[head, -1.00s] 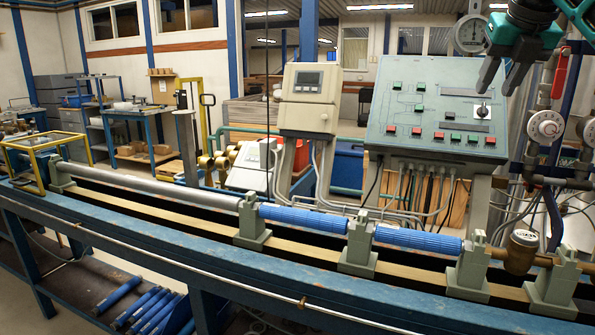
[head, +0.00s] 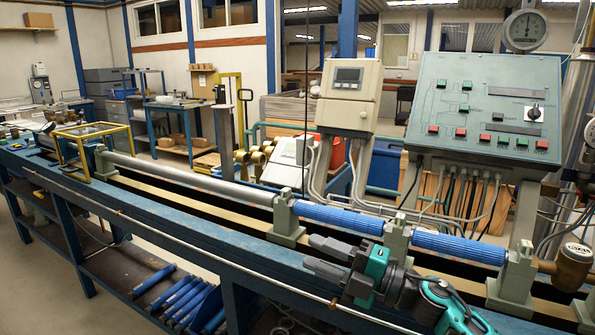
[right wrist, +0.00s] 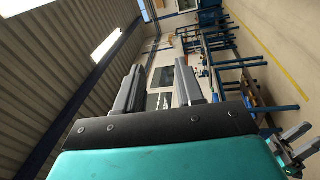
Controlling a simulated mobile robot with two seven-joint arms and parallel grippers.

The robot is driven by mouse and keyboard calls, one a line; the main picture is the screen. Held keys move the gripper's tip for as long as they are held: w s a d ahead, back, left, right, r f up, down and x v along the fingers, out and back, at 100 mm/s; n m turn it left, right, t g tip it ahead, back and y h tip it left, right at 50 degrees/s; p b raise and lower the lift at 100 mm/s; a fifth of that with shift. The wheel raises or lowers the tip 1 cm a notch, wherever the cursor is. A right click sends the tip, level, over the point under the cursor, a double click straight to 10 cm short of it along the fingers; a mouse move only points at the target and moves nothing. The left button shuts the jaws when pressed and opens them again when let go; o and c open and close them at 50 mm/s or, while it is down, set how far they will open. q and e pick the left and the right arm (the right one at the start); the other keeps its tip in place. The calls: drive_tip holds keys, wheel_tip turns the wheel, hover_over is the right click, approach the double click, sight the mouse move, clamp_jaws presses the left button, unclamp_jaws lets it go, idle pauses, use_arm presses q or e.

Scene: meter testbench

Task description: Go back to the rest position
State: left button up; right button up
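My right gripper (head: 322,256) is low in the head view, in front of the blue pipe sections and over the front of the bench. Its two grey fingers point left and are apart with nothing between them. In the right wrist view the fingers (right wrist: 158,82) also stand apart and empty, with the hall and its ceiling beyond.
A long blue test bench (head: 165,222) carries a pipe line with blue sections (head: 338,217) on grey supports. Behind it stand a meter box (head: 348,93) and a sloped control panel (head: 484,108). A yellow frame (head: 90,131) sits at the left.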

drive_tip(key=s+d+f+m+h, duration=0.4)
drive_tip(key=s+f+m, duration=0.3)
drive_tip(key=f+m, duration=0.2)
drive_tip(key=s+d+f+m+t+h, duration=0.1)
drive_tip(key=s+d+f+m+h, duration=0.4)
drive_tip(key=s+f+m, duration=0.3)
drive_tip(key=s+d+f+m+t+h, duration=0.1)
drive_tip(key=s+d+f+m+h, duration=0.3)
drive_tip(key=s+f+m+h, duration=0.3)
wheel_tip(320, 180, down, 6)
drive_tip(key=s+m, duration=0.1)
drive_tip(key=m, duration=0.2)
drive_tip(key=shift+s+d+r, duration=0.25)
